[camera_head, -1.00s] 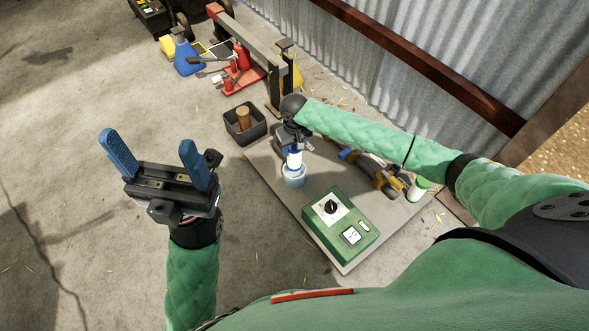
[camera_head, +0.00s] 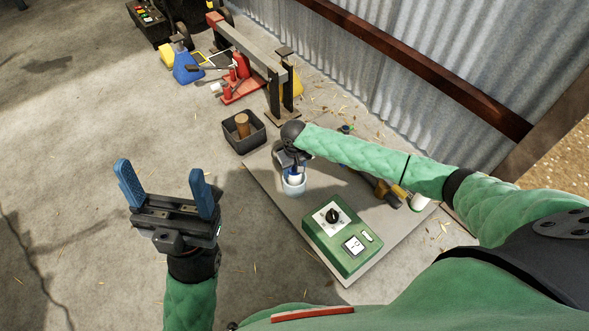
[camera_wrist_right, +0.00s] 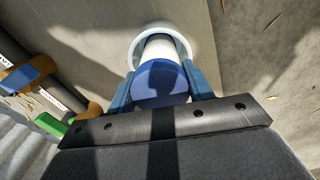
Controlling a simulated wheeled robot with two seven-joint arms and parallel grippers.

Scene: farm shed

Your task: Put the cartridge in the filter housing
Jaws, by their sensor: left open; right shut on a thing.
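The cartridge (camera_wrist_right: 162,82) is a white cylinder with a blue end cap. My right gripper (camera_wrist_right: 160,88) is shut on it by the cap, one blue finger on each side. The filter housing (camera_head: 294,186) is a pale blue-white cup on the grey board; its white rim (camera_wrist_right: 186,43) shows around the cartridge in the right wrist view. The cartridge's lower end is inside the rim, and its depth is hidden. In the head view my right gripper (camera_head: 293,172) is over the housing. My left gripper (camera_head: 163,190) is open and empty, left of the board.
A green control box (camera_head: 341,237) with a black dial stands on the grey board (camera_head: 272,197) in front of the housing. Pipes with yellow fittings (camera_head: 385,192) lie to the right, partly under my right arm. A black bin (camera_head: 244,133) stands behind. The floor at left is clear.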

